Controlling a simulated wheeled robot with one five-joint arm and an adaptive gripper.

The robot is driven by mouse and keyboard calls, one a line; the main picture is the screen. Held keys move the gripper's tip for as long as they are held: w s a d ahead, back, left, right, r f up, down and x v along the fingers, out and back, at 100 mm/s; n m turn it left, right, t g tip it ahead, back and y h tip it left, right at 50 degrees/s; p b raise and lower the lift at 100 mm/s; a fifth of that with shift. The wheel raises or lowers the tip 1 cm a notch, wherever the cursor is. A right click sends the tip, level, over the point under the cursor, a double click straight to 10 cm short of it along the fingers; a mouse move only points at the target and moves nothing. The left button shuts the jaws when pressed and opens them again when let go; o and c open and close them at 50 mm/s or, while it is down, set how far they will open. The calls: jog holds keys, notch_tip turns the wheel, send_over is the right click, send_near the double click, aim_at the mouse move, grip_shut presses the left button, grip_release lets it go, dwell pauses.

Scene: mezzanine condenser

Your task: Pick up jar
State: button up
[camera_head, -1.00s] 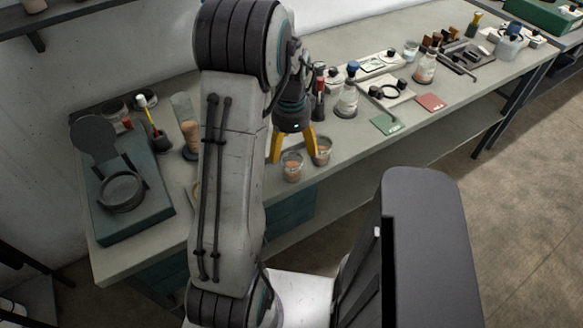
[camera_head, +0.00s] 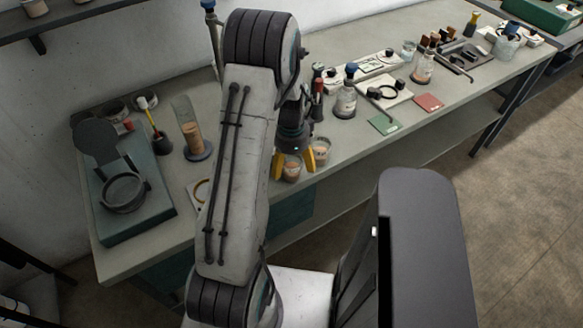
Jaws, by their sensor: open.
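Two small glass jars with orange-brown contents stand side by side near the front edge of the workbench. The left jar (camera_head: 292,171) shows between the yellow fingers of my gripper (camera_head: 294,164). The right jar (camera_head: 322,152) stands just beyond the right finger, partly behind it. My gripper points down and is open, with one finger on each side of the left jar. I cannot tell whether either finger touches a jar. My arm hides part of the bench.
A dark bottle with a red top (camera_head: 317,95) and a larger jar with a blue-topped tool (camera_head: 346,99) stand behind. A green hinged device (camera_head: 110,225) and a cork-filled tube on a stand (camera_head: 194,140) are at left. A green card (camera_head: 384,124) lies right, with clear bench nearby.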

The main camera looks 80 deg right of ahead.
jog(key=c, duration=1.3)
jog(key=shift+r, duration=0.2)
notch_tip(320, 180, up, 9)
jog(key=b, duration=0.1)
jog(key=shift+b, duration=0.35)
dwell(0.5)
